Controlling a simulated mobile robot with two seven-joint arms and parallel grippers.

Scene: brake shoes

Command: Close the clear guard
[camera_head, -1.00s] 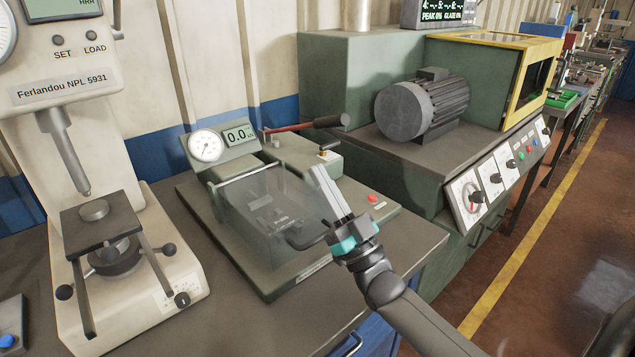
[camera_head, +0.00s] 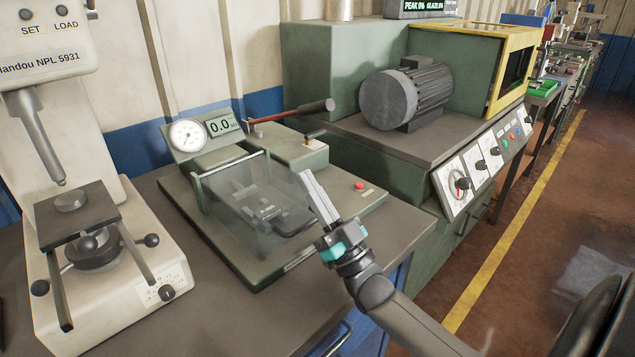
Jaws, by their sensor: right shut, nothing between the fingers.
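The clear guard (camera_head: 240,190) is a see-through cover on the green bench tester (camera_head: 215,240), below its dial and the 0.0 display. A thin bar runs along its back edge. The panel stretches forward over dark fixture parts, and I cannot tell exactly how far it is tilted. A dark bent handle (camera_head: 292,226) shows at its right front. My right gripper (camera_head: 307,178) is shut and empty, its pale fingers pointing up and left at the guard's right side. Its teal-banded wrist is right of the handle; contact with the guard is unclear. My left gripper is out of view.
A red lever with a dark grip (camera_head: 316,106) sticks out behind the guard. A red button (camera_head: 360,185) is on the tester's right. A hardness tester (camera_head: 110,250) stands left, a motor machine (camera_head: 405,95) right. Bare bench top (camera_head: 205,315) lies in front.

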